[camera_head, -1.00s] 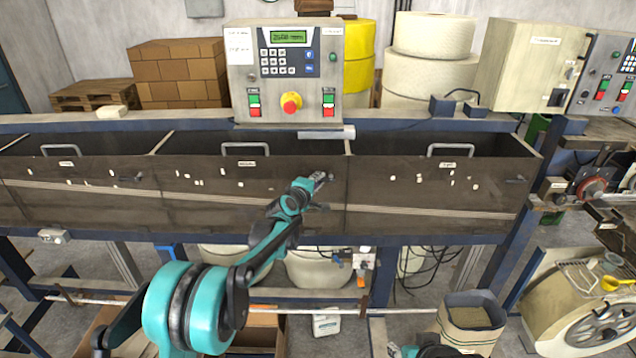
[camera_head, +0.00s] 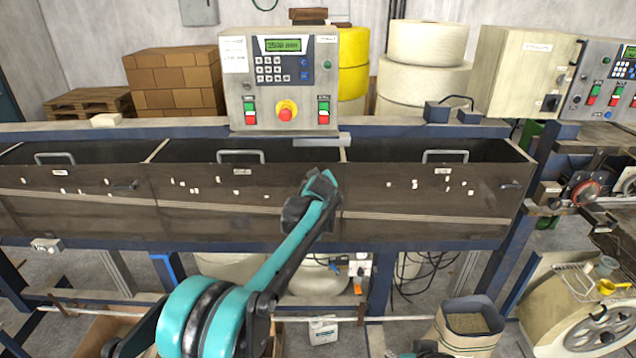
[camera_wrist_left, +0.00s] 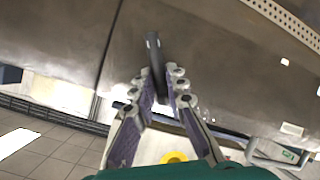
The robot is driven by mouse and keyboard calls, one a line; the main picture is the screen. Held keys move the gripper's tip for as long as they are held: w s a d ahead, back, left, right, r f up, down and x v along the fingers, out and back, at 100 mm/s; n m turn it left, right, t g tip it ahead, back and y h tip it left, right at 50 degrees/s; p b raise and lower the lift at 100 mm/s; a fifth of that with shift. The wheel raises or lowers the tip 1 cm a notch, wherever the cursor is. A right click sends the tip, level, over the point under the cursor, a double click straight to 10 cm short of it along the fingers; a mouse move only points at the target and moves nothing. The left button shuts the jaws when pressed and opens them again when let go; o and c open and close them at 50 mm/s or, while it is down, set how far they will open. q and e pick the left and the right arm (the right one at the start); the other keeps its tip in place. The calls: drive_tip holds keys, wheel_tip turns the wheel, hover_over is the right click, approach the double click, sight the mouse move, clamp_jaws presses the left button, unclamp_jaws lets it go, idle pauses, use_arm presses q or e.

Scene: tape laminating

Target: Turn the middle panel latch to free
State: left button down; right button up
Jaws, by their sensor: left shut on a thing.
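The middle panel (camera_head: 215,222) is a dark brown front with a top handle (camera_head: 241,154) and a small label. Its latch is hidden behind my left wrist in the head view. In the left wrist view the latch (camera_wrist_left: 152,48) is a dark bar running roughly along the panel seam, tilted a little from it. My left gripper (camera_wrist_left: 160,80) is shut on the latch's bar, one finger on each side. In the head view the left gripper (camera_head: 322,184) is at the middle panel's right end.
The left panel's latch (camera_head: 124,186) and the right panel's latch (camera_head: 510,184) lie about level. A control box (camera_head: 281,80) with a red button stands above the middle panel. A blue frame beam (camera_head: 420,246) runs below the panels.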

use_arm(q)
drive_tip(key=d+m+y, duration=0.2)
drive_tip(key=m+y, duration=0.1)
drive_tip(key=shift+d+r+m+b, duration=0.1)
drive_tip(key=shift+r+m+b, duration=0.1)
drive_tip(key=shift+m+b, duration=0.15)
idle(0.4)
drive_tip(key=c, duration=1.5)
unclamp_jaws()
drive_tip(key=shift+c, duration=0.2)
drive_tip(key=shift+s, duration=0.1)
drive_tip(key=v, duration=1.2)
drive_tip(key=shift+f, duration=0.15)
